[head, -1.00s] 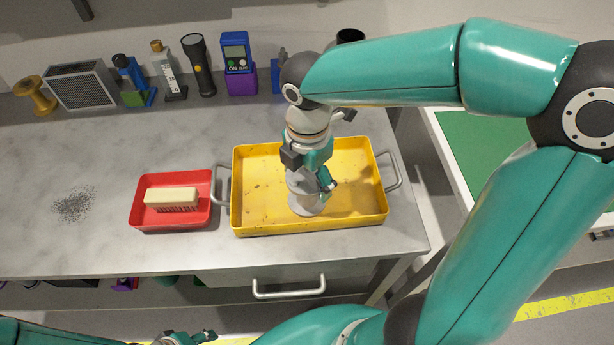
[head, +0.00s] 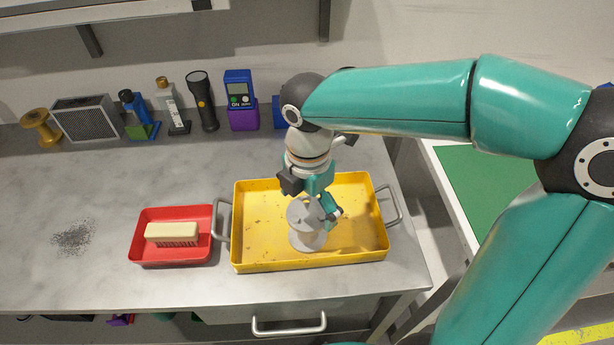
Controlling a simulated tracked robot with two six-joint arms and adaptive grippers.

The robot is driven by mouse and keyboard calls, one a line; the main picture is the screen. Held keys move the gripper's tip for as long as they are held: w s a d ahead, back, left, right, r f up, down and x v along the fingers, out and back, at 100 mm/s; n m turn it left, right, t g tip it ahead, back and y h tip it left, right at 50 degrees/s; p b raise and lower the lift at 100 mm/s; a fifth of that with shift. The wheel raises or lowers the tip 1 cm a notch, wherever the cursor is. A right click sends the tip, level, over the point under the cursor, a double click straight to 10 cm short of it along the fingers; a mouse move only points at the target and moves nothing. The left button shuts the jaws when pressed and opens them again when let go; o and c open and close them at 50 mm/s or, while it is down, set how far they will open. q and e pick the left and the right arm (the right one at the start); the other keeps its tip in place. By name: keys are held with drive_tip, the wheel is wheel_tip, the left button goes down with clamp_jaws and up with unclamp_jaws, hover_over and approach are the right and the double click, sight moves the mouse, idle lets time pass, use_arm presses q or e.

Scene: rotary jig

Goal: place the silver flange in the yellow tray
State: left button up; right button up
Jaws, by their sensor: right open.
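The silver flange (head: 304,239) is inside the yellow tray (head: 252,262), near its middle, with its wide disc down on the tray floor and its hub upward. My right gripper (head: 318,207) is above the tray, right at the top of the flange, pointing down. Its fingers are open, one near the right side of the hub. Part of the hub is hidden by the gripper, and I cannot tell whether a finger touches it. My left gripper is out of view.
Left of the yellow tray is a red tray (head: 140,256) holding a brush (head: 172,233). Dark filings (head: 73,237) lie further left. A spool, a speaker-like box, bottles, a torch (head: 203,101) and a meter (head: 239,100) line the back.

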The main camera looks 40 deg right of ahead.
wheel_tip(320, 180, up, 9)
drive_tip(key=p, duration=0.1)
idle(0.7)
